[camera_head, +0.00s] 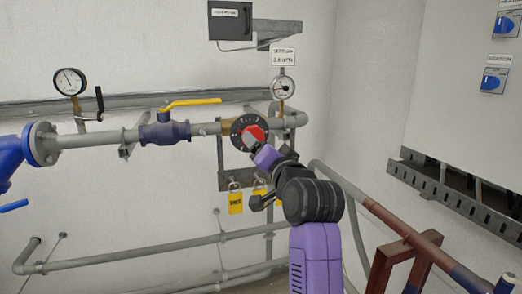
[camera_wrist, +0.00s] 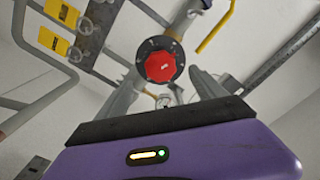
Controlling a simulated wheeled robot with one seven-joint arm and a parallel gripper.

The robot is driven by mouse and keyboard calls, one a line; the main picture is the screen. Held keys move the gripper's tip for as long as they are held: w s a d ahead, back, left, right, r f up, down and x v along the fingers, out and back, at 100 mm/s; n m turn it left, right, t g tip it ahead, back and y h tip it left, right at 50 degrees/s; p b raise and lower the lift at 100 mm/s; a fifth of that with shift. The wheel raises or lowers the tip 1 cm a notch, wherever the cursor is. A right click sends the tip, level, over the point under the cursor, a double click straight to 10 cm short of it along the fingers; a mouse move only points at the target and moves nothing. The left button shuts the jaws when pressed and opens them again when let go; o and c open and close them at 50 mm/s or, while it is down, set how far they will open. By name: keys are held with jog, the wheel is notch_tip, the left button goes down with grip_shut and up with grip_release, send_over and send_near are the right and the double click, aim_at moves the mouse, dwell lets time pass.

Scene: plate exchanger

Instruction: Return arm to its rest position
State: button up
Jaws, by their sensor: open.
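My arm reaches up from the lower right in the head view, and its end covers part of the area just below the red knob (camera_head: 254,136). The knob sits on a round black dial (camera_head: 238,128) on the grey pipe. In the wrist view the red knob (camera_wrist: 160,67) shows ahead, between the two fingers of my gripper (camera_wrist: 167,88). The fingers are spread apart with nothing held between them. I cannot tell from these frames how far the fingertips are from the knob.
A yellow-handled valve (camera_head: 166,131) and a pressure gauge (camera_head: 70,81) are left of the dial. Another gauge (camera_head: 282,87) is above right. A brown-grey pipe (camera_head: 400,228) and a cable tray (camera_head: 455,192) lie right of my arm.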

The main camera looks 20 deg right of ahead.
notch_tip(320, 180, up, 5)
jog(key=s+t, duration=0.2)
jog(key=s+f+n+t, duration=0.1)
jog(key=s+f+n, duration=0.7)
jog(key=s+f, duration=1.4)
jog(key=s+f+g, duration=0.2)
jog(key=s+f, duration=0.2)
jog(key=s, duration=0.7)
jog(key=s+f+g, duration=0.2)
jog(key=s+f, duration=0.2)
jog(key=s, duration=0.7)
jog(key=s+f+g, duration=0.2)
jog(key=s+f, duration=0.2)
jog(key=s, duration=0.6)
jog(key=shift+s+f, duration=0.4)
